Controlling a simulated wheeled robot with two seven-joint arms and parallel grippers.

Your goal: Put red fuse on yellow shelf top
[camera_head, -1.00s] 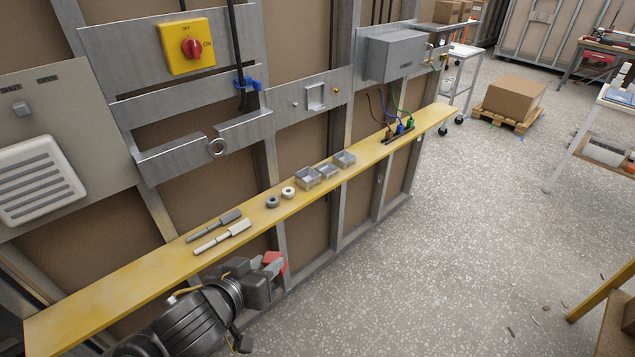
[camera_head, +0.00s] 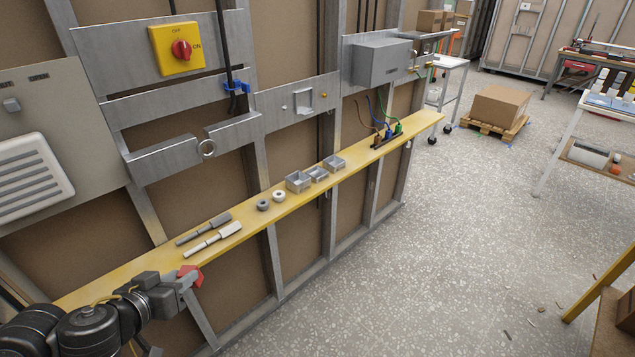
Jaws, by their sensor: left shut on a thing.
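The yellow shelf (camera_head: 270,212) runs diagonally along the wall from lower left to upper right. My left gripper (camera_head: 181,280) is at the lower left, at the shelf's front edge. It is shut on the red fuse (camera_head: 190,274), a small red piece showing at the fingertips. The fuse overlaps the front edge of the shelf in the picture; I cannot tell whether it touches it. Part of the fuse is hidden by the fingers. My right gripper is not in view.
On the shelf lie a dark rod tool (camera_head: 204,228), a light rod tool (camera_head: 212,239), a dark ring (camera_head: 262,205), a white ring (camera_head: 279,196) and small metal boxes (camera_head: 298,181). A yellow switch box (camera_head: 177,48) is on the wall. Open floor lies to the right.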

